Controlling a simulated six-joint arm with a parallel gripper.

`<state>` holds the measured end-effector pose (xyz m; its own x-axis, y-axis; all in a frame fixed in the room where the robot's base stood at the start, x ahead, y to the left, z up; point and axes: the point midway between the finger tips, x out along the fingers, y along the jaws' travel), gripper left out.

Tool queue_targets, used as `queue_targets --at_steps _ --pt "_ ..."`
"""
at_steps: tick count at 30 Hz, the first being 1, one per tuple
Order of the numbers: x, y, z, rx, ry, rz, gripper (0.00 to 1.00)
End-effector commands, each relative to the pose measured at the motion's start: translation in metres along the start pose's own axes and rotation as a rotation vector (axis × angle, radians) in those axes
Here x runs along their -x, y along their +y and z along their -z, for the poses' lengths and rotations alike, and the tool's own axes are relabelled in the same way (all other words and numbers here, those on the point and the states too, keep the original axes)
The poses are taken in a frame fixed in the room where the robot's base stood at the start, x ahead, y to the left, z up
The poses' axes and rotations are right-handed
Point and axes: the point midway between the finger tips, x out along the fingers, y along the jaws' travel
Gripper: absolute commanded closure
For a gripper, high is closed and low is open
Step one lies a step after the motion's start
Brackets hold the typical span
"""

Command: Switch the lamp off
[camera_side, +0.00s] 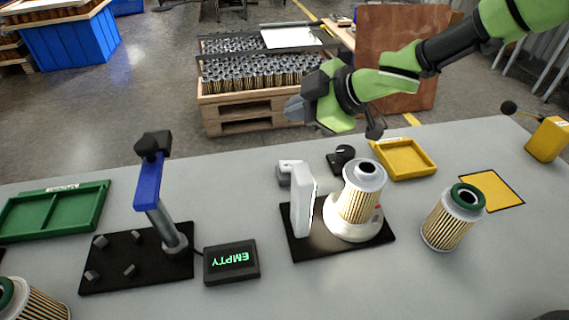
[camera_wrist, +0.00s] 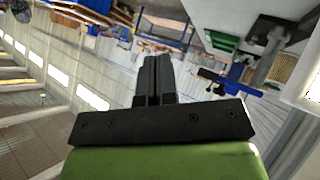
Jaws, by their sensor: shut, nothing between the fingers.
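A white upright panel (camera_side: 302,205), which looks like the lamp, stands on a black plate; its front is bright, but I cannot tell for sure whether it is lit. A small black box with a round knob (camera_side: 342,157) sits behind it and may be its switch. A filter cartridge (camera_side: 359,193) stands upright on a round white base (camera_side: 352,225) beside the panel. My gripper (camera_side: 296,108) is in the air above and behind the panel, apart from everything. In the wrist view its two black fingers (camera_wrist: 155,78) are together and empty.
A blue-topped post (camera_side: 150,185) and a display (camera_side: 231,262) with green letters, EMPTY, are left. A green-ringed cartridge (camera_side: 447,222), yellow tray (camera_side: 405,165) and yellow box with a ball-ended lever (camera_side: 548,139) are right. A green tray (camera_side: 55,212) lies far left.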

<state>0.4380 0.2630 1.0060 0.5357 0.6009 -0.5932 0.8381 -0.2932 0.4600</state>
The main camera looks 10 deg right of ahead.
Motion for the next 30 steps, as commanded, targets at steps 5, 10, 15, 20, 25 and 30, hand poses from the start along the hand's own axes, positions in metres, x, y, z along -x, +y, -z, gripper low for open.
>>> queue_targets --at_steps 5,10,15,20,25,30 --pt "-0.006 -0.005 -0.005 -0.002 -0.001 0.002 1.00" --pt "-0.021 -0.017 -0.016 -0.002 -0.004 0.003 1.00" --pt "-0.039 -0.029 -0.029 -0.002 -0.003 0.001 1.00" --pt "-0.052 -0.038 -0.038 -0.001 -0.003 0.001 1.00" --pt "-0.059 -0.043 -0.043 0.000 -0.002 0.000 1.00" --pt "-0.061 -0.044 -0.045 -0.001 -0.001 -0.001 1.00"
